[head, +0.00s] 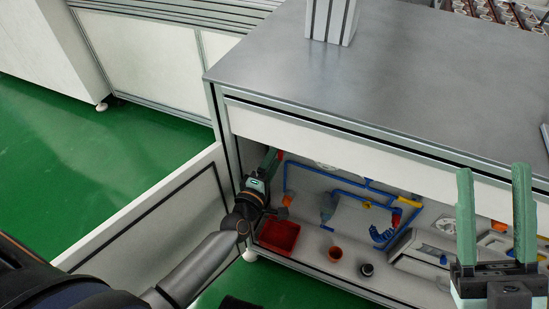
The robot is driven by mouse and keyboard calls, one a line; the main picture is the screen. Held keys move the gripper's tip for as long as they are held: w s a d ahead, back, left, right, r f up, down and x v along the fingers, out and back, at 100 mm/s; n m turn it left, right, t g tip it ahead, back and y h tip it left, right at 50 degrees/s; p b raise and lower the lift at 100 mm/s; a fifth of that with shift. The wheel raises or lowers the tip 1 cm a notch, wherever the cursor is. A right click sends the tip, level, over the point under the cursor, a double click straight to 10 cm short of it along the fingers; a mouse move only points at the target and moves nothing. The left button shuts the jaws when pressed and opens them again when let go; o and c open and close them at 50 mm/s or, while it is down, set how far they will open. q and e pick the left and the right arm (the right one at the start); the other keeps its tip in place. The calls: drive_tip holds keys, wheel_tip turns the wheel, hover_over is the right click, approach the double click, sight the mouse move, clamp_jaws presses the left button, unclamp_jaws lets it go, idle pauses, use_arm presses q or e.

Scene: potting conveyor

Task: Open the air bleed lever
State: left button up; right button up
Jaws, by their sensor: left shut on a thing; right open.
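My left gripper (274,157) reaches into the open cabinet under the grey worktop, at its left end. Its green fingers are shut on a small red part (281,155), which looks like the air bleed lever; the fingers hide most of it. Blue air pipes (325,179) run along the back panel to the right of the gripper. My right gripper (493,172) is raised at the lower right of the head view, its two green fingers wide apart with nothing between them.
Blue coiled hose (382,236) and grey units (424,256) are further right. The cabinet's front top panel (330,143) hangs above the opening. An open white door (160,220) is at left.

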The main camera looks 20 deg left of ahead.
use_arm(q)
drive_tip(key=shift+r, duration=0.15)
drive_tip(key=o, duration=1.3)
drive_tip(key=shift+o, duration=0.2)
drive_tip(key=shift+s, duration=0.1)
drive_tip(key=s+p, duration=0.2)
drive_tip(key=s, duration=1)
drive_tip(key=shift+s+a, duration=0.15)
drive_tip(key=shift+a, duration=0.05)
